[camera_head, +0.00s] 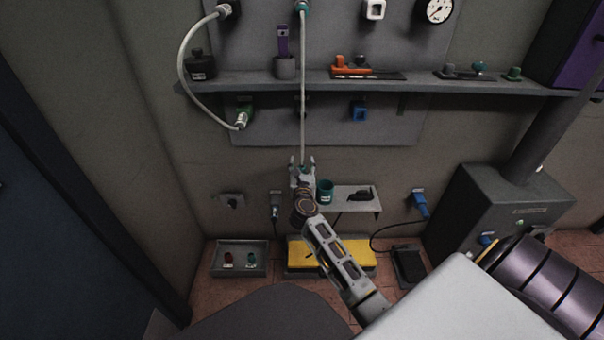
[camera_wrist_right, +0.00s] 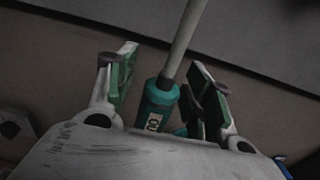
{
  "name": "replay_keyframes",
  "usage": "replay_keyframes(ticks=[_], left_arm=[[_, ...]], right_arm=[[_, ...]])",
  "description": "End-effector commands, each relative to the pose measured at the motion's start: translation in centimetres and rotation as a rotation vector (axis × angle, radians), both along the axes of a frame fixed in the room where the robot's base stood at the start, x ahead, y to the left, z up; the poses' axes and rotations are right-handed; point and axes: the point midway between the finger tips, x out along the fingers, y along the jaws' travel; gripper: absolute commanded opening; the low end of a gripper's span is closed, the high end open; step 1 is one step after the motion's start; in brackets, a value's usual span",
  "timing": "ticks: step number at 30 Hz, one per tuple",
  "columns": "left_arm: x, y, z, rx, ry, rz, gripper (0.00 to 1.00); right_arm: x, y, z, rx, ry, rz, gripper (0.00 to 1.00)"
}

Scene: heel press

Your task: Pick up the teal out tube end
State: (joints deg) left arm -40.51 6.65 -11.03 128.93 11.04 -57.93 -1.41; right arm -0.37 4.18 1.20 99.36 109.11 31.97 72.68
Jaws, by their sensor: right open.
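The teal out tube end (camera_wrist_right: 157,105) hangs from a pale tube (camera_head: 303,90) that runs down from a teal fitting (camera_head: 302,7) on the upper panel. In the right wrist view it stands between the two green-padded fingers of my right gripper (camera_wrist_right: 164,75), with part of an "OU" label showing. The fingers are open, one on each side, with a visible gap on the left; contact on the right is hard to tell. My right gripper (camera_head: 302,163) in the head view surrounds the tube's lower end and mostly hides it. My left gripper is not in view.
A teal cup (camera_head: 325,189) stands close right of my gripper on a small shelf (camera_head: 362,203). A long shelf (camera_head: 420,85) crosses above. A grey tray (camera_head: 239,270) and yellow platform (camera_head: 357,253) lie below.

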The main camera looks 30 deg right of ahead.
Motion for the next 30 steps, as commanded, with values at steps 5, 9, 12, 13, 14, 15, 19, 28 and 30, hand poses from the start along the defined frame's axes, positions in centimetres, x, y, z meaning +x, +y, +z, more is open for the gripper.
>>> replay_keyframes(ticks=[5, 9, 12, 13, 14, 15, 19, 28, 30], left_arm=[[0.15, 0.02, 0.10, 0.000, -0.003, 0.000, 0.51], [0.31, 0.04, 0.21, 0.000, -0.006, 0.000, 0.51], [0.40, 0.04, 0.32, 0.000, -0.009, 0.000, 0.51], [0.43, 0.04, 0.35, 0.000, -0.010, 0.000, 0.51], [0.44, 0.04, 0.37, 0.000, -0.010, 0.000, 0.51], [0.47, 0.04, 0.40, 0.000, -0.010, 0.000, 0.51], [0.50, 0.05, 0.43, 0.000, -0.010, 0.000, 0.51], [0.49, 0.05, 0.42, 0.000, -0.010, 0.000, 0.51], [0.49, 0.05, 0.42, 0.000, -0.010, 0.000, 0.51]], right_arm=[[0.05, -0.04, 0.05, 0.000, 0.000, 0.000, 0.51], [0.05, -0.04, 0.06, -0.001, -0.001, 0.000, 0.51], [0.04, -0.03, 0.06, -0.001, -0.001, 0.000, 0.51], [0.04, -0.03, 0.06, -0.001, -0.001, 0.000, 0.51], [0.04, -0.03, 0.06, -0.001, -0.001, 0.000, 0.50], [0.04, -0.03, 0.06, -0.001, -0.001, 0.000, 0.45], [0.03, -0.03, 0.05, -0.001, -0.001, 0.000, 0.28], [0.03, -0.03, 0.05, -0.001, -0.001, 0.000, 0.00], [0.03, -0.03, 0.06, -0.001, -0.001, 0.000, 0.00]])
